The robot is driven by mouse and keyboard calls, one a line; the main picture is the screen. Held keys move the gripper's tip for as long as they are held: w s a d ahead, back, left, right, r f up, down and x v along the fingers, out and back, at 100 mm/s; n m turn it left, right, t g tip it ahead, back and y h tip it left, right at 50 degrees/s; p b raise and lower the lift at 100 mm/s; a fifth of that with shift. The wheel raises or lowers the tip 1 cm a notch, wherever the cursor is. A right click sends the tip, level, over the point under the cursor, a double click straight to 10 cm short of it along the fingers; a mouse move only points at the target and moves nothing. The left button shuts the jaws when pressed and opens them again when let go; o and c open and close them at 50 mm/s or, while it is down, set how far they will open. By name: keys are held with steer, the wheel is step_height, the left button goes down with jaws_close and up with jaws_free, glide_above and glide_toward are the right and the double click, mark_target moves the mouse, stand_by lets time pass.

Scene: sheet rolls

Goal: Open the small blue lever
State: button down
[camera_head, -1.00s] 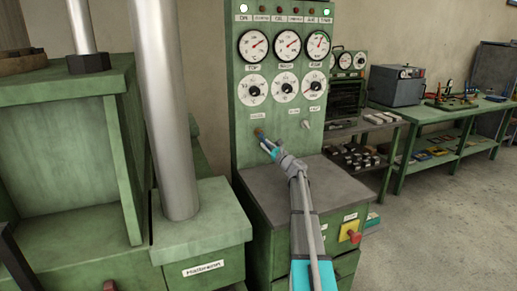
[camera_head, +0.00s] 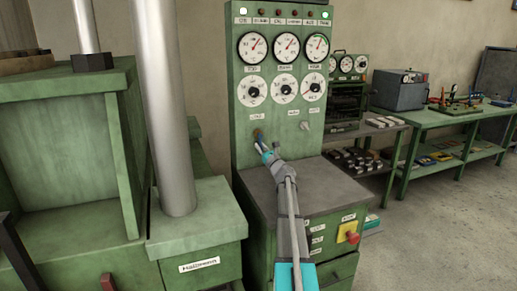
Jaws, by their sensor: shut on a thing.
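The green control cabinet (camera_head: 245,160) stands in the middle, with round gauges above and a row of small controls lower on its face. The small blue lever (camera_head: 260,141) is at the left of that row, largely covered by my gripper. My gripper (camera_head: 262,147) reaches up to it from below and is shut on it. The fingers are tiny here, so their exact hold and the lever's angle cannot be made out.
A pale knob (camera_head: 304,126) sits to the right on the same panel. A grey ledge (camera_head: 325,178) juts out below, with a red button (camera_head: 352,238) on its front. A metal column (camera_head: 170,110) stands close on the left. Floor is clear at the right.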

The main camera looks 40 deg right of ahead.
stand_by(0.3)
steer(key=c, duration=0.6)
jaws_free()
steer(key=shift+f, duration=0.1)
steer(key=shift+c, duration=0.2)
steer(key=shift+s, duration=0.15)
steer(key=c, duration=0.5)
steer(key=shift+s, duration=0.15)
steer(key=shift+c, duration=1.2)
steer(key=shift+s+n, duration=0.25)
steer(key=shift+n, duration=0.15)
jaws_close()
steer(key=s+d+n+g+h+p, duration=0.1)
steer(key=s+n+g+p, duration=0.3)
steer(key=s+n, duration=0.9)
steer(key=shift+s+d+n+g+h+p, duration=0.25)
steer(key=shift+d+n+g+h+p, duration=0.15)
steer(key=shift+n+h+p, duration=0.65)
steer(key=shift+f+m, duration=0.1)
steer(key=shift+m, duration=0.25)
